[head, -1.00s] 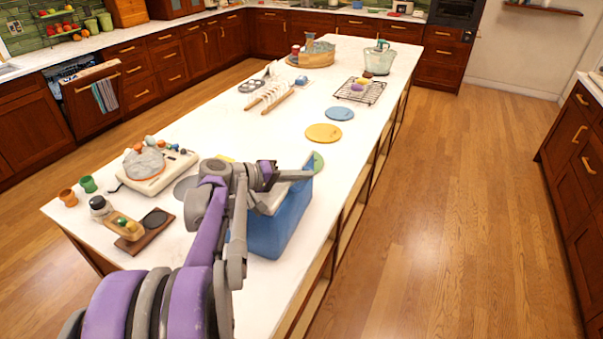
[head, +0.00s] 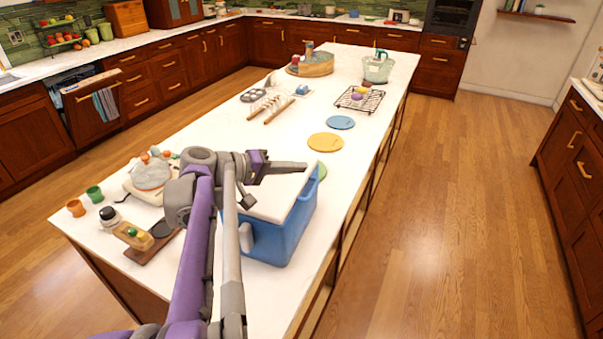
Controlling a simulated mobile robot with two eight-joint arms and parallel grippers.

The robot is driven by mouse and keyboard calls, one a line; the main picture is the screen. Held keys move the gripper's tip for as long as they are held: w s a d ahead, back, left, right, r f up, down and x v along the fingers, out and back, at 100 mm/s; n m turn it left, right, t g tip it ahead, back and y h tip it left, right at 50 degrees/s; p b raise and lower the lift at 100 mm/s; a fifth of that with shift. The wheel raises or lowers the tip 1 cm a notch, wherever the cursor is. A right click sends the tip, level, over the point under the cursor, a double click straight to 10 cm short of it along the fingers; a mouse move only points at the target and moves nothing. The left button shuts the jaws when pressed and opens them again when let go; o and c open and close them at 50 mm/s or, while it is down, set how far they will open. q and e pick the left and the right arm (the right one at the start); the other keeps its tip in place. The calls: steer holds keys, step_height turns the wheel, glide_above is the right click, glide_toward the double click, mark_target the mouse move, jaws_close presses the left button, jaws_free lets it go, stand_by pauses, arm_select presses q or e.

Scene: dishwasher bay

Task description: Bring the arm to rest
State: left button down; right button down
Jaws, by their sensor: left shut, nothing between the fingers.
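My left arm comes in from the bottom left and rises over the near end of the white island counter (head: 215,115). Its elbow is bent, and the forearm points right. My left gripper (head: 300,167) is shut and empty, with its fingers pointing right above the pale lid of a blue cooler box (head: 292,232). Whether the fingers touch the lid is hard to tell. The arm hides part of the counter and the cooler's left side. My right gripper is not in view.
Beyond lie yellow (head: 325,142) and blue (head: 340,122) discs and a wire rack (head: 360,99). Floor right of the island is clear.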

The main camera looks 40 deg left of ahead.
arm_select(q)
steer(key=shift+s+r, duration=1.1)
steer(key=shift+s, duration=0.05)
steer(key=s+d+f+m+g+y, duration=0.1)
steer(key=s+d+f+m+g, duration=0.15)
steer(key=d+f, duration=0.45)
steer(key=s+d+f+m+g, duration=0.1)
steer(key=d+f+g, duration=0.2)
steer(key=d+f, duration=0.4)
steer(key=s+d+f+m+g+y, duration=0.1)
steer(key=s+d+f+m+y, duration=0.4)
steer(key=s+d+f, duration=0.3)
steer(key=shift+s+f+m, duration=0.35)
steer(key=shift+s+f, duration=0.2)
steer(key=shift+f, duration=0.2)
steer(key=shift+a, duration=0.15)
